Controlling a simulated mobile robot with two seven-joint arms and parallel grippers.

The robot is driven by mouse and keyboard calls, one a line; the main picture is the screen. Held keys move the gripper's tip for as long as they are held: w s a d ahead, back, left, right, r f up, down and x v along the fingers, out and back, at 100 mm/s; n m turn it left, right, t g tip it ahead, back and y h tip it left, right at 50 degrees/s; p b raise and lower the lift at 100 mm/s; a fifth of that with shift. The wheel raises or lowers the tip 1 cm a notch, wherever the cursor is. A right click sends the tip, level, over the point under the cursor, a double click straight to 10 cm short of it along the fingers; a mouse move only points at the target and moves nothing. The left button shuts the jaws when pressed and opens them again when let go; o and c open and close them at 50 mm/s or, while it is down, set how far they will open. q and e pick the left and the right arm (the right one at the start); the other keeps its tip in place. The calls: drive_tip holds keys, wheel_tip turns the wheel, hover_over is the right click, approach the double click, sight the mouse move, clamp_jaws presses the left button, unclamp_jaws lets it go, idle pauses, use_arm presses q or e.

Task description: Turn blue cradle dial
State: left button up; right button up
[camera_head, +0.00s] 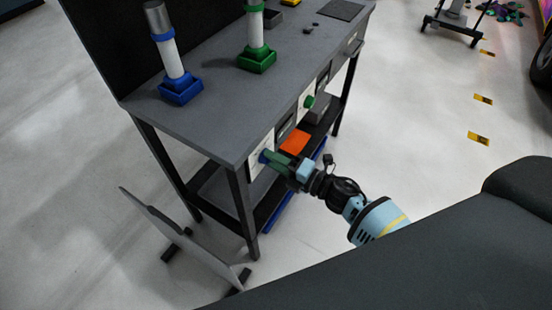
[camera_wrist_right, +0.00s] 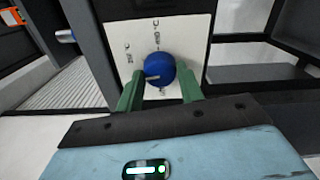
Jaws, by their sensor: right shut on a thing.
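The blue dial (camera_wrist_right: 158,69) is a round knob on a white panel (camera_wrist_right: 190,32) with dark markings, seen in the right wrist view. My right gripper (camera_wrist_right: 160,88) has its green fingers on either side of the dial and is shut on it. In the head view the right gripper (camera_head: 268,158) reaches the front of the workbench, and the dial is mostly hidden behind its fingers. The blue cradle (camera_head: 181,90) stands on the bench top at the left and holds an upright white roll (camera_head: 171,58). My left gripper is not in view.
The grey workbench (camera_head: 215,120) also bears a green cradle (camera_head: 257,60) with a white roll. A green dial (camera_head: 309,101) sits on the bench front farther right. An orange item (camera_head: 295,141) lies below. A grey panel stand (camera_head: 180,238) is on the floor at left.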

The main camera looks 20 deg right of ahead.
use_arm(q)
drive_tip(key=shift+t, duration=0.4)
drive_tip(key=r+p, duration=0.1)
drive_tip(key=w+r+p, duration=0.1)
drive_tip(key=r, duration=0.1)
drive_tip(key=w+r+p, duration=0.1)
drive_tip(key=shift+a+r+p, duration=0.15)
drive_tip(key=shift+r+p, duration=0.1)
drive_tip(key=shift+p, duration=0.05)
use_arm(e)
drive_tip(key=m, duration=1.9)
drive_tip(key=shift+m, duration=0.3)
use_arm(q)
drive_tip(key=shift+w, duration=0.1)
use_arm(e)
drive_tip(key=o, duration=1)
drive_tip(key=v, duration=0.7)
drive_tip(key=shift+s+d, duration=0.25)
drive_tip(key=shift+s, duration=0.05)
